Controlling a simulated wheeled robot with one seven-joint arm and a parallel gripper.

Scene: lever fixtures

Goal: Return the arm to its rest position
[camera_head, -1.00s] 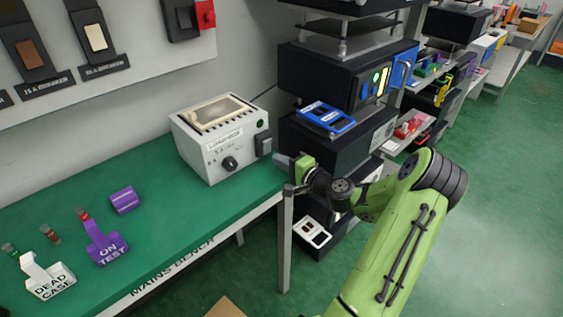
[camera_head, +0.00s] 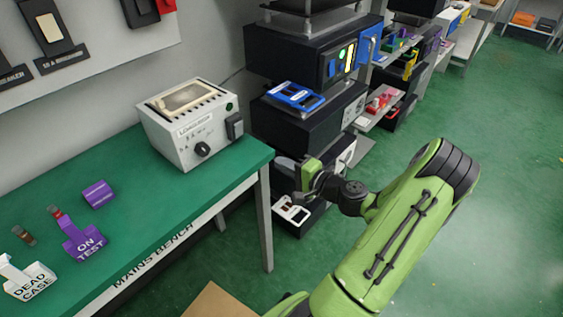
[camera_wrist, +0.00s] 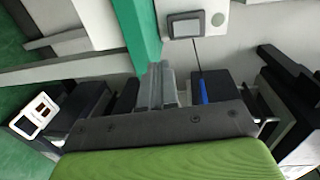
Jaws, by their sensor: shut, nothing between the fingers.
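My green arm reaches in from the lower right in the head view. My gripper (camera_head: 291,165) is just off the right end of the green bench (camera_head: 130,183), in front of the black rack. In the wrist view my gripper (camera_wrist: 157,70) shows its two grey fingers close together, shut and empty. The fingertips point toward the bench edge and touch nothing that I can see.
A white load box (camera_head: 190,125) stands at the bench's right end. Purple "ON TEST" (camera_head: 84,243) and white "DEAD CASE" (camera_head: 30,281) holders stand left. Black rack units (camera_head: 308,112) rise behind my gripper. A cardboard box (camera_head: 217,302) is below. Green floor (camera_head: 500,200) is clear on the right.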

